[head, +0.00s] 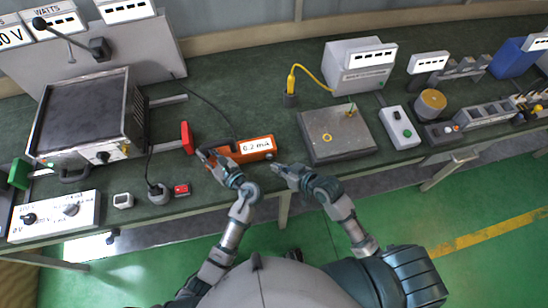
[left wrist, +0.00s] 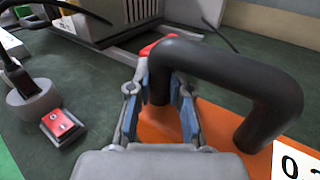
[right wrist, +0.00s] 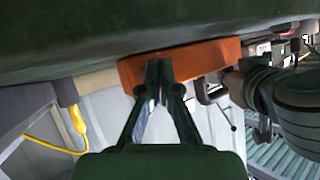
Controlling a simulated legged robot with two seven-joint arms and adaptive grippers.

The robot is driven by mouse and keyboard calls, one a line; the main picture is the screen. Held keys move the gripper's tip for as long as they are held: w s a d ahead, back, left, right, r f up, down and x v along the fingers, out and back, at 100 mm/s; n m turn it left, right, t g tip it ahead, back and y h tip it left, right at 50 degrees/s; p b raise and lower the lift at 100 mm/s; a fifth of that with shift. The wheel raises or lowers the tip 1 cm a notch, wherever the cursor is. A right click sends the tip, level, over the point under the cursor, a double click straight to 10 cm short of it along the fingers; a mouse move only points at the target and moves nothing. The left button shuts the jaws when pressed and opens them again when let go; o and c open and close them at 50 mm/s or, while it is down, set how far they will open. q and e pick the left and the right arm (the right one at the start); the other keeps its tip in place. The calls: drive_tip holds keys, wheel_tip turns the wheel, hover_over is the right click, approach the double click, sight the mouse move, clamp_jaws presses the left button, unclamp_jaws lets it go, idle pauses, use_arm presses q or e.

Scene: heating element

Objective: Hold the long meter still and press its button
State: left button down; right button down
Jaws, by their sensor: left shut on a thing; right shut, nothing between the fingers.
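The long orange meter (head: 241,151), with a white display reading about 0.2 mA, lies near the table's front edge in the head view. Its orange body also shows in the left wrist view (left wrist: 222,130) and the right wrist view (right wrist: 205,62). My left gripper (head: 209,158) is shut on the meter's black handle (left wrist: 230,62), near the handle's left leg. My right gripper (head: 277,170) is shut and empty by the meter's right end. In the right wrist view its fingertips (right wrist: 158,68) overlap the meter; I cannot tell whether they touch. I cannot make out the button clearly.
A red block (head: 187,138) stands just left of the meter. A flat grey plate box (head: 335,134) is to its right. A small red switch box (head: 181,190) and a round grey base (head: 158,194) lie left of my left gripper. The table behind the meter is mostly clear.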

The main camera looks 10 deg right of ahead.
sight(281, 186)
drive_tip(key=shift+s, duration=0.1)
drive_tip(key=shift+s, duration=2.4)
use_arm(q)
drive_tip(key=c, duration=1)
unclamp_jaws()
